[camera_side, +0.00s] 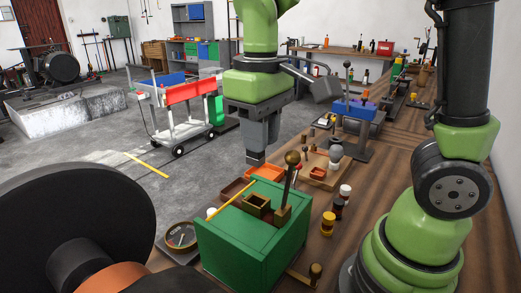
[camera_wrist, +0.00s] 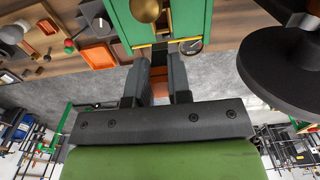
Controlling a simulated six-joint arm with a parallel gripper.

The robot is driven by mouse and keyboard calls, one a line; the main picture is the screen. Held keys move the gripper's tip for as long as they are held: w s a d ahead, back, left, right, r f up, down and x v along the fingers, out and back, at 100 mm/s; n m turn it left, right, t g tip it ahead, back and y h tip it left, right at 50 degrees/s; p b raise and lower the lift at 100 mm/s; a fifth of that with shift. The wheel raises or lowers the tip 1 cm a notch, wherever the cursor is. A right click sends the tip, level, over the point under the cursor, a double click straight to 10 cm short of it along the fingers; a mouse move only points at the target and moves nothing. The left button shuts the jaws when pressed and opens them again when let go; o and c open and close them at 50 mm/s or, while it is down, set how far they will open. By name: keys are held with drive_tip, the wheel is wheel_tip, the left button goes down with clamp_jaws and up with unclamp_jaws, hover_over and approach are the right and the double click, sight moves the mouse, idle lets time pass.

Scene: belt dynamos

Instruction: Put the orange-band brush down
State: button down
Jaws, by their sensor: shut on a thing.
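My gripper (camera_side: 257,158) points down behind the green box and above the bench's far edge, seen in the camera_side view. In the camera_wrist view, my gripper (camera_wrist: 155,92) has its fingers closed around a small dark block with an orange-brown band, the orange-band brush (camera_wrist: 158,73). The brush is largely hidden by the fingers, and I cannot make it out in the camera_side view. The green box (camera_side: 237,243) has a square brown holder (camera_side: 257,203) on top and a lever with a brown ball knob (camera_side: 292,158).
Reddish trays (camera_side: 234,188) lie beside the box, near a wooden tray of small parts (camera_side: 318,178). A round gauge (camera_side: 181,238) lies left of the box. A large black wheel (camera_side: 75,215) fills the left foreground.

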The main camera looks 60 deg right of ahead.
drive_tip(key=shift+r, duration=0.1)
drive_tip(key=w+d+f+m, duration=0.2)
drive_tip(key=w+d+m, duration=0.3)
drive_tip(key=w, duration=0.1)
drive_tip(key=m, duration=1.3)
hover_over(272, 167)
drive_tip(key=s+a, duration=0.3)
drive_tip(key=a, duration=0.2)
wheel_tip(272, 167, down, 16)
drive_tip(key=shift+f, duration=2.15)
drive_tip(key=shift+f, duration=0.2)
drive_tip(key=c, duration=1.1)
unclamp_jaws()
drive_tip(key=shift+o, duration=0.2)
